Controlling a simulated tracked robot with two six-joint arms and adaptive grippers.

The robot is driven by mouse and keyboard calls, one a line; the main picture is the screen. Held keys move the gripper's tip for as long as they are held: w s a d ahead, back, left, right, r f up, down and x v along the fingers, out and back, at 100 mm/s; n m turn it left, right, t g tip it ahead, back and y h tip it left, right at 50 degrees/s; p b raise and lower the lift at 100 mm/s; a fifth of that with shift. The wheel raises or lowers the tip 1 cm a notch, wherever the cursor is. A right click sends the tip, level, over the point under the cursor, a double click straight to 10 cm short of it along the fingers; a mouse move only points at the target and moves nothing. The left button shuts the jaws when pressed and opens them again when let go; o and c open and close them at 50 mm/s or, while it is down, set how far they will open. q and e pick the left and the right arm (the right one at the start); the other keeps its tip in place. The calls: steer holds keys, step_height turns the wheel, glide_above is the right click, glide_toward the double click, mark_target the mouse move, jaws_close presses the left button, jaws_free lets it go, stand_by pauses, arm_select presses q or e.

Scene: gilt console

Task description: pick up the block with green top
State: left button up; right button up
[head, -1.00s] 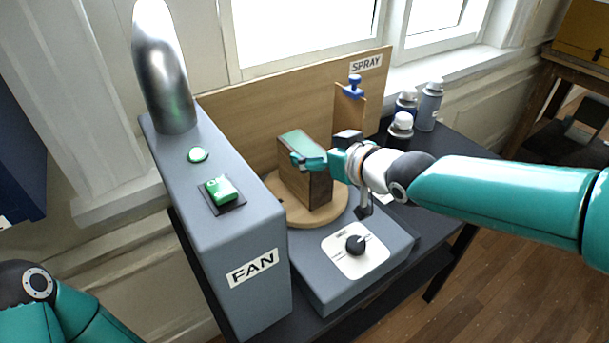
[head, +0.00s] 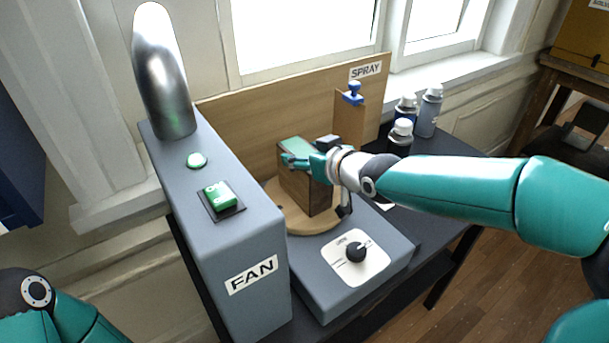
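The block with green top (head: 296,187) stands upright on a round wooden disc (head: 312,226). Its sides are brown and its green top is partly covered by my gripper. My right gripper (head: 309,151) reaches in from the right at the height of the block's top. One teal finger lies across the near upper edge of the block, and a dark fingertip shows behind on the right. The fingers are spread; I cannot tell whether they touch the block. My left arm shows at the lower left, its gripper out of view.
A grey FAN housing (head: 250,240) with a green switch (head: 220,196) and metal pipe (head: 161,85) stands left of the block. A black knob (head: 355,251) is in front. A wooden SPRAY panel (head: 235,125) stands behind; several cans (head: 427,112) are at the back right.

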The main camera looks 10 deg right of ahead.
jaws_close()
steer(key=shift+r, duration=0.1)
